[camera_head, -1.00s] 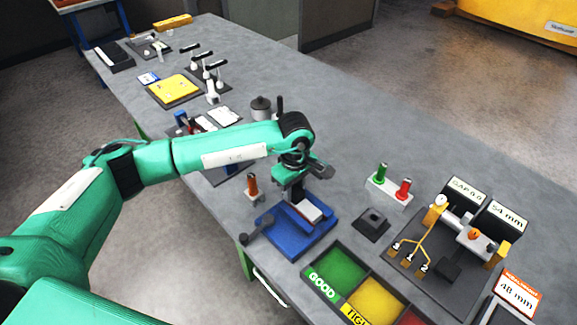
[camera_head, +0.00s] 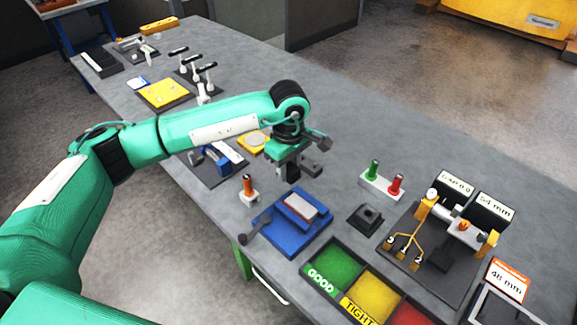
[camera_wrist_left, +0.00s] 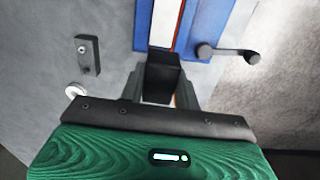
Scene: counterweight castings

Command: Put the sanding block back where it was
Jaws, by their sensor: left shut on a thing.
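My left gripper (camera_head: 294,168) is above the bench, up and slightly behind the blue fixture (camera_head: 266,229). It is shut on a dark block, which looks like the sanding block (camera_wrist_left: 163,72); in the left wrist view it sits between the two fingers (camera_wrist_left: 161,92). In the head view the arm and gripper partly hide the block. A pale flat casting (camera_head: 301,205) lies in the blue fixture, apart from the held block. A low dark square holder (camera_head: 366,217) stands to the right of the fixture. My right gripper is not in view.
An orange-handled tool in a stand (camera_head: 248,189) is left of the fixture, whose black lever (camera_head: 250,237) sticks out. Green and red pegs on a base (camera_head: 381,185), a gauge fixture (camera_head: 440,245) and sorting bins (camera_head: 338,268) lie to the right.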

